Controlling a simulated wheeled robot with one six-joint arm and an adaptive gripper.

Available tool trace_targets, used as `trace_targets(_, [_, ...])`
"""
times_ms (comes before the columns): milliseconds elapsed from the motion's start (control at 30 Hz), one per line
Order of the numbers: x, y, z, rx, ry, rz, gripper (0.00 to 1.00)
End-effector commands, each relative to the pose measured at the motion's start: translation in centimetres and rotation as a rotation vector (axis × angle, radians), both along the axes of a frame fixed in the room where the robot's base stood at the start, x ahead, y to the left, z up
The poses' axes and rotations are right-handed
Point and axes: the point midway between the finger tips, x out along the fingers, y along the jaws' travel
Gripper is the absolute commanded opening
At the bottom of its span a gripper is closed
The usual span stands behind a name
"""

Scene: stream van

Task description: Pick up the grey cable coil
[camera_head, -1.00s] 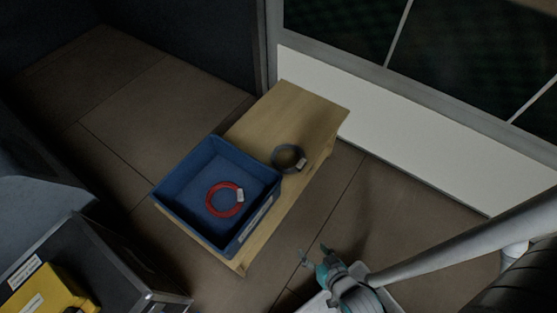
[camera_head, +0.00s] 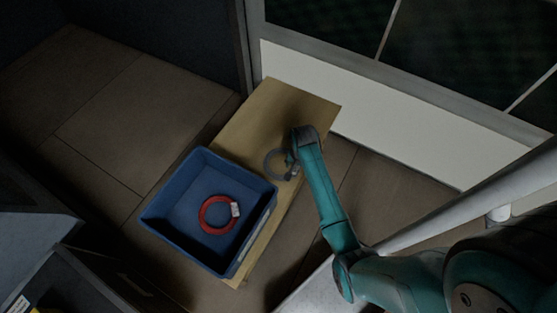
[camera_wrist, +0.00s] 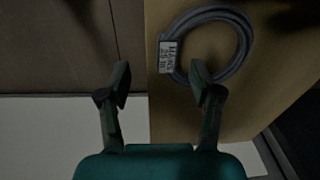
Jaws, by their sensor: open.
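The grey cable coil (camera_head: 272,164) lies on the wooden table (camera_head: 262,120), beside the blue crate. In the wrist view the coil (camera_wrist: 240,42) shows as a ring with a white label (camera_wrist: 168,55) on its left side. My gripper (camera_wrist: 158,75) is open and empty in the wrist view. Its right fingertip appears over or close to the coil's lower left edge, by the label; the left fingertip is off to the left, past the table's edge in the picture. In the head view my arm reaches over the table and hides part of the coil.
A blue crate (camera_head: 160,213) stands on the table left of the grey coil, with a red cable coil (camera_head: 204,222) inside. A white wall panel (camera_head: 370,130) runs behind the table. Dark cases are at the lower left. The table's far end is clear.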

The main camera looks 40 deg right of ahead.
Motion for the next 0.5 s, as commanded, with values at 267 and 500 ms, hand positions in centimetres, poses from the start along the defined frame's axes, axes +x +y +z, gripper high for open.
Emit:
trace_targets(267, [1.4, -2.1, 1.3, 0.035, 0.07, -0.072, 0.65])
trace_targets(500, [1.4, -2.1, -2.0, 0.037, 0.073, -0.073, 0.65])
